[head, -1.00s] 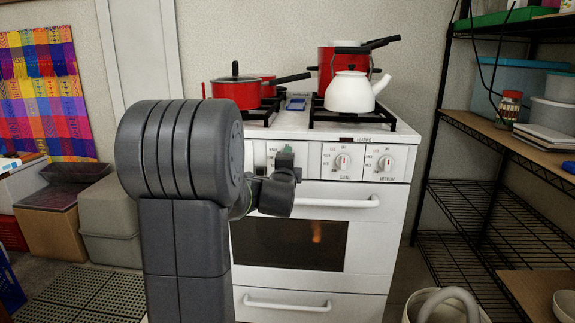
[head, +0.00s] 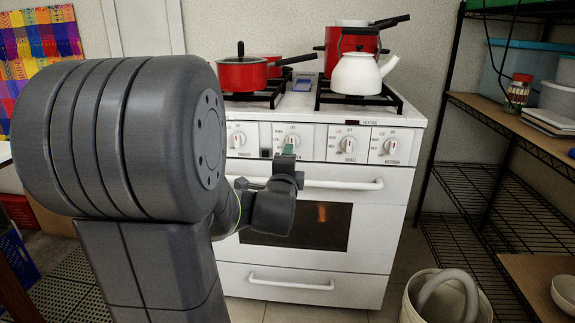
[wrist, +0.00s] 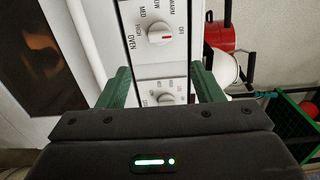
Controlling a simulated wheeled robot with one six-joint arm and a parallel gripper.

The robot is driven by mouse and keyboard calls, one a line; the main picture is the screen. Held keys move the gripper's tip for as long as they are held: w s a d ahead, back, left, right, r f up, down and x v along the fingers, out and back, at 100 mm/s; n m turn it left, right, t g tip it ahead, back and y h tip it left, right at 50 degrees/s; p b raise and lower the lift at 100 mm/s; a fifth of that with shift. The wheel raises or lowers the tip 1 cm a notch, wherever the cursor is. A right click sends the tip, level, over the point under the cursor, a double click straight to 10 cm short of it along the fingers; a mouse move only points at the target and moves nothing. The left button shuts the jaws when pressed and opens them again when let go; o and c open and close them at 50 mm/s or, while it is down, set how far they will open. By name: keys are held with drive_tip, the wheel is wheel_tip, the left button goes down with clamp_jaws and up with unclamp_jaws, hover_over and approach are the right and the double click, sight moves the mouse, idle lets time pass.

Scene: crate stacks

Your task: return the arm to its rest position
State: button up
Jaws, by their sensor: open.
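My arm reaches out in front of the white stove (head: 330,265), its large grey joint filling the left of the head view. My gripper (head: 287,152) shows small in the head view, in front of the knob panel, with a bit of green finger visible. In the wrist view my gripper (wrist: 163,78) has its two green fingers apart, with nothing held between them. White stove knobs (wrist: 160,33) show beyond and between the fingers. I cannot tell the exact gap to the panel.
A red pan (head: 242,76), a red pot (head: 335,50) and a white kettle (head: 357,75) stand on the stove top. The oven door handle (head: 335,184) sticks out below the knobs. A black wire shelf (head: 485,185) stands right, with a bucket (head: 410,302) before it.

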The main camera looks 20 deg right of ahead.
drive_tip(key=shift+v, duration=0.85)
drive_tip(key=b+x, duration=0.1)
drive_tip(key=x, duration=1.2)
drive_tip(key=shift+w+d+b, duration=0.2)
drive_tip(key=shift+w+b, duration=0.15)
drive_tip(key=shift+b, duration=0.05)
